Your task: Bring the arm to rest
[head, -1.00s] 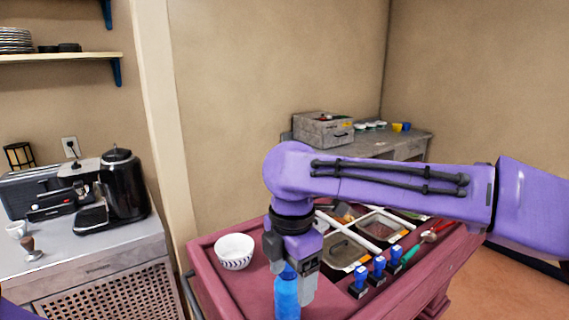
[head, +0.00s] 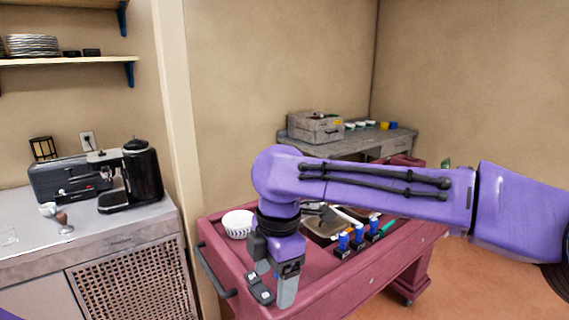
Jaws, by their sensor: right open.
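My right arm reaches in from the right across the cart, purple with black cables. Its gripper (head: 274,292) points down at the near left part of the dark red cart (head: 340,280). The jaws are apart and I see nothing between them. The arm and gripper hide part of the cart top. My left gripper is out of view; only a small purple piece of mine shows at the bottom left corner.
On the cart are a white bowl (head: 238,223), blue-topped stamps (head: 343,242) and inset trays (head: 322,228). A counter (head: 90,245) with a coffee machine (head: 75,180) stands left. A grey side table (head: 350,145) is behind. Floor is clear at right.

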